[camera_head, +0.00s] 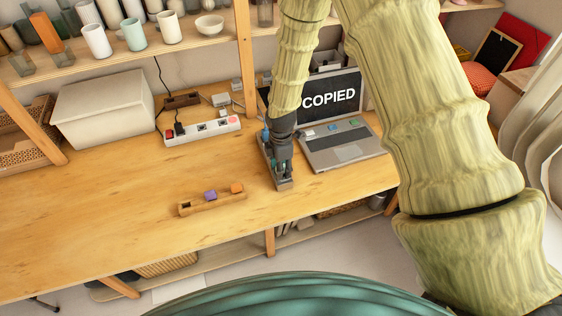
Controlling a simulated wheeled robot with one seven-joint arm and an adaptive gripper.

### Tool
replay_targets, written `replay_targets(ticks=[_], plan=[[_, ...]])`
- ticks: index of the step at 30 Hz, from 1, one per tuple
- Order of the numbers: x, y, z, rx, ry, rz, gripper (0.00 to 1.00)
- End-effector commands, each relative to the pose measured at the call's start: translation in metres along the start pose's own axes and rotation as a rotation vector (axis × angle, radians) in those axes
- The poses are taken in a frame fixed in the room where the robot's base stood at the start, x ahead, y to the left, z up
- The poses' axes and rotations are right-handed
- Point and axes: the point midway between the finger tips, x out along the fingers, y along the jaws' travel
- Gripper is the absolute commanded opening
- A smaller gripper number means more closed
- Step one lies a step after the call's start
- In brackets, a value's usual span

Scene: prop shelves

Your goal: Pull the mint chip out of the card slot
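My gripper (283,172) points down over a narrow grey card-slot block (285,186) on the wooden table, left of the laptop. The gripper covers most of the block; its near end shows below the fingertips. A small greenish patch shows between the fingers, which may be the mint chip, but it is too small and covered to be sure. I cannot tell whether the fingers are closed on it. The laptop (343,154) is open, and its screen reads "COPIED".
A wooden holder (184,209) with a purple chip (210,196) and an orange chip (236,188) lies to the left. A power strip (202,130) and a lidded white box (102,108) stand farther back. Several small coloured pieces lie on the laptop. The table's left front is clear.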

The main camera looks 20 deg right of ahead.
Motion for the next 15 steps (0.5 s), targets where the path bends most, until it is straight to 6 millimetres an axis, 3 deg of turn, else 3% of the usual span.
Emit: replay_targets(ticks=[10, 15], plan=[[0.0021, 0.0, 0.0, 0.0, 0.0, 0.0, 0.41], [0.0019, 0.0001, 0.0, 0.0, 0.0, 0.0, 0.1]])
